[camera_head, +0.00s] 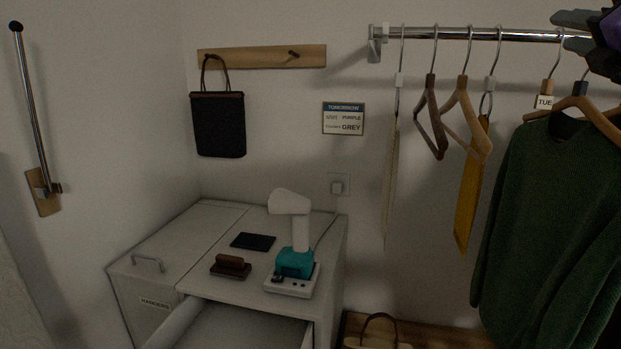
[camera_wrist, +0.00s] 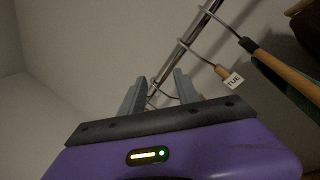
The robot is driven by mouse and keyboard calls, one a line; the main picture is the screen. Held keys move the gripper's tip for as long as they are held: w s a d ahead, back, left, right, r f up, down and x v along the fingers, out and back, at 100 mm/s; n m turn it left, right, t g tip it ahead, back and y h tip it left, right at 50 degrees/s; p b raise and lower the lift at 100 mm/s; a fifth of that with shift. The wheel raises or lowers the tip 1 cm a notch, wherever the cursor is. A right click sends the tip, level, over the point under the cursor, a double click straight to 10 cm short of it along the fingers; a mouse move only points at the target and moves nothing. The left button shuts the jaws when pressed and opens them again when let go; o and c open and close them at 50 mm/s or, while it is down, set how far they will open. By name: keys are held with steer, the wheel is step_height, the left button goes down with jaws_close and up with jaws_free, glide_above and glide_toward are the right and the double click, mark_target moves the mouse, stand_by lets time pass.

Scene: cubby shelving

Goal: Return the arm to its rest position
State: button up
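My gripper (camera_wrist: 158,86) shows in the wrist view with its two grey fingers apart and nothing clearly held between them. The chrome rail and hanger hooks show beyond the fingertips. In the head view, part of my gripper (camera_head: 572,18) is at the top right corner, grey fingers pointing left, with a purple body behind. It appears near or in front of the right part of the rail (camera_head: 520,35). The rest of my arm is out of view.
Hangers (camera_head: 465,115), a yellow cloth (camera_head: 471,195) and a green sweater (camera_head: 550,220) with a TUE tag (camera_head: 544,102) hang from the rail. A white cabinet (camera_head: 190,245) with an open drawer carries a teal-and-white device (camera_head: 294,262). A black bag (camera_head: 218,125) hangs on the wall.

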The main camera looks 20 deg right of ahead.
steer(key=s+a+f+m+t+h, duration=0.1)
steer(key=s+a+f+m, duration=0.2)
steer(key=a+f+m, duration=0.5)
steer(key=s+a+f+m+h, duration=0.1)
steer(key=s+a+f+m, duration=0.2)
steer(key=f+m, duration=1)
steer(key=s+a+f+m+t+h, duration=0.1)
steer(key=s+a+f+m, duration=0.45)
steer(key=f, duration=0.75)
steer(key=s+a+f+n+g+y, duration=0.1)
steer(key=s+a+f+g+y, duration=0.2)
steer(key=s+a+f, duration=0.6)
steer(key=s+a+f+n+g+y, duration=0.2)
steer(key=s+a+f+y, duration=0.4)
steer(key=s+f, duration=0.8)
steer(key=s+a+g, duration=0.1)
steer(key=s+a, duration=0.1)
steer(key=a, duration=0.1)
steer(key=shift+s+a+f+g+y, duration=0.15)
steer(key=shift+f+g+y, duration=0.25)
steer(key=shift+c, duration=0.5)
